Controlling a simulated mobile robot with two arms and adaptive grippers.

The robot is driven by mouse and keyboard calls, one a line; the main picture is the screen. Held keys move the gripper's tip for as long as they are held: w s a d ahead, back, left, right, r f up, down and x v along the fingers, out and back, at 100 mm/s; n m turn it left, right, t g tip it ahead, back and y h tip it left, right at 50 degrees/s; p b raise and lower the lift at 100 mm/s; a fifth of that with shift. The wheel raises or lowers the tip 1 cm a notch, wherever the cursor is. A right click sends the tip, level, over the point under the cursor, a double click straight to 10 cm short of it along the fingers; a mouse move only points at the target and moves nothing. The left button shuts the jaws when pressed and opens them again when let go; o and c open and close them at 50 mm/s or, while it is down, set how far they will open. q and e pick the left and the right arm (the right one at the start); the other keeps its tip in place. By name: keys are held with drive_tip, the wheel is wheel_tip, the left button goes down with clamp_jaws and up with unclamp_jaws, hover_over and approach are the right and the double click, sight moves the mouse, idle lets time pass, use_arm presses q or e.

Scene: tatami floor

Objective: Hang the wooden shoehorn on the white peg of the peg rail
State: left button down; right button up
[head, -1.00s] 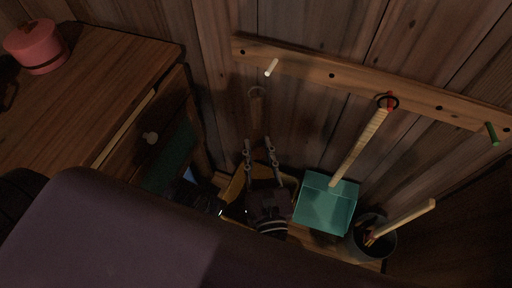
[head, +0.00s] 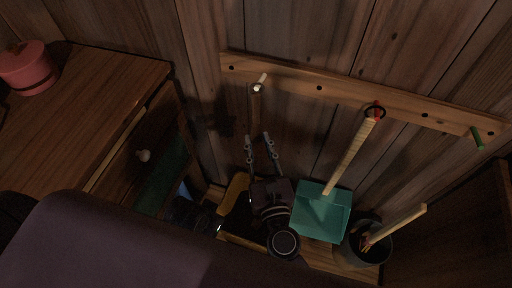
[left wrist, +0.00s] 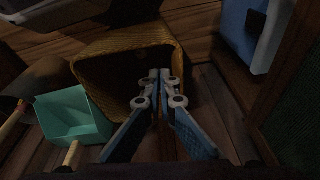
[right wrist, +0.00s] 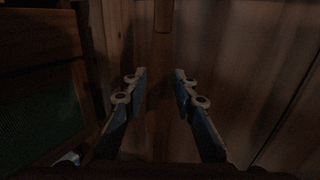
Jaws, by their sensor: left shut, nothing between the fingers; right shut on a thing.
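The brown wooden shoehorn (head: 256,108) stands upright against the plank wall, its loop end at the white peg (head: 262,79) of the peg rail (head: 295,82). The loop overlaps the peg's near end; I cannot tell whether the peg passes through it. My right gripper (head: 258,139) is shut on the shoehorn below the loop. In the right wrist view the shoehorn (right wrist: 160,55) runs between the fingers (right wrist: 160,76); its lower part is dark. My left gripper (left wrist: 160,76) is shut and empty, low in front of the basket.
A red peg holds the teal dustpan (head: 320,213) by its handle loop; a green peg (head: 477,138) is at the right. A bin (head: 365,246) with a stick and a wicker basket (left wrist: 110,62) stand below. A wooden cabinet (head: 95,85) with a pink pot (head: 28,69) is at left.

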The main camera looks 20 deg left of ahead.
drive_tip(key=shift+w, duration=1.3)
drive_tip(key=shift+w+f, duration=0.25)
drive_tip(key=shift+w, duration=0.05)
use_arm(q)
drive_tip(key=shift+b+v, duration=0.35)
drive_tip(key=shift+v, duration=0.7)
use_arm(e)
drive_tip(key=shift+w+f, duration=0.3)
drive_tip(key=shift+w, duration=0.1)
use_arm(q)
drive_tip(key=shift+w, duration=0.1)
